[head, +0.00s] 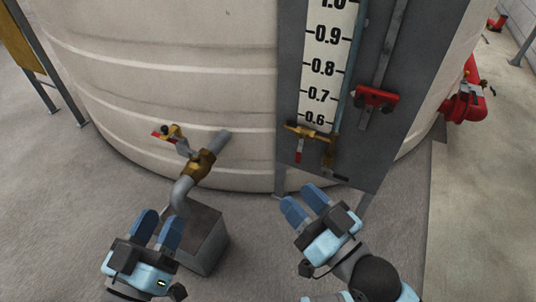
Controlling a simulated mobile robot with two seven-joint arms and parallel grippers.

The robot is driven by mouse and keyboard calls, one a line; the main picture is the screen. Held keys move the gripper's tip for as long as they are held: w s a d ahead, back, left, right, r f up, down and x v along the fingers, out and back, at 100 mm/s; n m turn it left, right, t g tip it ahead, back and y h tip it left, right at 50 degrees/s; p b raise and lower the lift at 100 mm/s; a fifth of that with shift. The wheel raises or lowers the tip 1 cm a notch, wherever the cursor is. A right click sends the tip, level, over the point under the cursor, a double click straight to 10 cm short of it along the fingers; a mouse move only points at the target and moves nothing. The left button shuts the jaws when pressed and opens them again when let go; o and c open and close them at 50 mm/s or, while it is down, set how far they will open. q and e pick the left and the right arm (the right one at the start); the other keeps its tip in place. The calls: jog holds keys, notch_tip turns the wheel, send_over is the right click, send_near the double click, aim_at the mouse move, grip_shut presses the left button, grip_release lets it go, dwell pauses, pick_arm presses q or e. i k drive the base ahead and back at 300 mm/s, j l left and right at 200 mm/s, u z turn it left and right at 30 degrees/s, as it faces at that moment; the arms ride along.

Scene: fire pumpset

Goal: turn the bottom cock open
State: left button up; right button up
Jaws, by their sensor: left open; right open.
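A brass cock (311,132) sits at the foot of the level gauge, just under the 0.6 mark. A red-tipped lever (299,155) hangs down from its left end. A second brass fitting (328,157) with a dark-tipped lever (340,178) is below it on the right. My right gripper (304,198) is open and empty, lower in the picture than the cock and apart from it. My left gripper (160,225) is open and empty at the lower left, near a grey block.
A large cream tank (180,65) fills the back. A brass outlet valve (198,165) with a red-ended lever joins a grey bent pipe (181,194) above a grey block (206,240). The gauge panel (375,150) carries a red bracket (376,97). Red pipework (465,103) stands at right.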

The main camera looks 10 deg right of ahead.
aim_at(300, 142)
jog(key=l+u, duration=0.25)
jog(key=l, duration=0.3)
jog(key=k+l+u, duration=0.1)
jog(key=l+u, duration=0.2)
jog(key=l, duration=0.8)
jog(key=k+l, duration=0.1)
jog(key=l, duration=0.5)
jog(key=i+l, duration=0.15)
jog(key=l, duration=0.25)
